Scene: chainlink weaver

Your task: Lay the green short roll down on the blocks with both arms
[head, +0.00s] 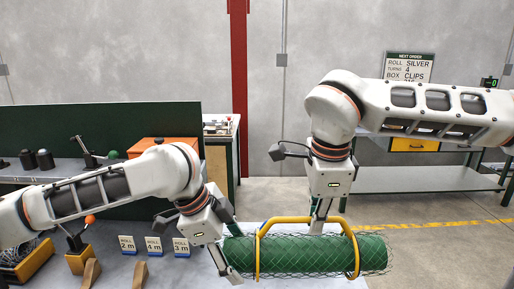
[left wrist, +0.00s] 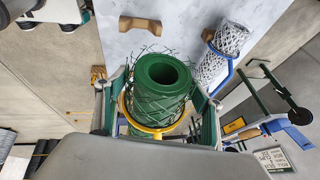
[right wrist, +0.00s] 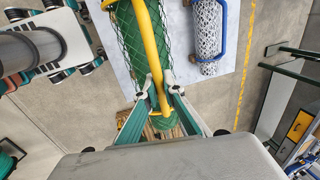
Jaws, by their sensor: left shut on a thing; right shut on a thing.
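The green short roll (head: 310,254), wrapped in wire mesh with a yellow carrying frame (head: 300,219), lies level across the front of the head view. My left gripper (head: 230,245) is shut on its left end. In the left wrist view the roll's hollow end (left wrist: 163,72) faces me between the fingers. My right gripper (head: 318,226) comes from above and is shut on the yellow frame, which shows between its fingertips in the right wrist view (right wrist: 157,85). Brown blocks (head: 140,274) stand on the pale table (head: 115,240), left of the roll. I cannot tell the roll's clearance above the table.
A white mesh roll (left wrist: 232,38) with a blue frame lies beside the green roll. Cards for 2 m, 4 m and 3 m (head: 181,247) stand on the table. An orange-topped lever (head: 76,237) stands at left. A steel bench (head: 420,178) stands behind at right.

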